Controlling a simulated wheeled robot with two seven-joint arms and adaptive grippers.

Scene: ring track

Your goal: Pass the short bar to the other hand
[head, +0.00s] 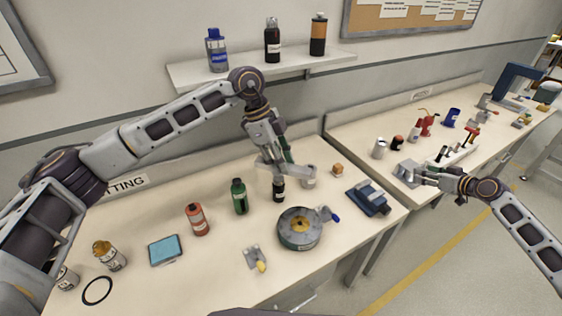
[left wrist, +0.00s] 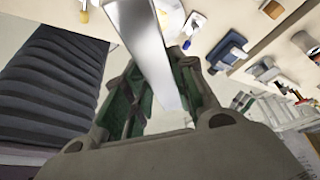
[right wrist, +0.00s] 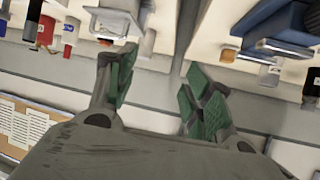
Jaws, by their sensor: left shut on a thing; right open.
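The short bar (head: 296,170) is a flat, silver-grey metal strip. It also shows in the left wrist view (left wrist: 148,48), standing out between the green finger pads. My left gripper (head: 279,153) is shut on it and holds it above the left bench, over the dark bottle. My right gripper (head: 420,178) is open, near the front edge of the right bench and well apart from the bar. In the right wrist view the space between its green pads (right wrist: 160,92) is empty.
A wall shelf (head: 260,68) holds bottles. A gap (head: 385,240) separates the benches.

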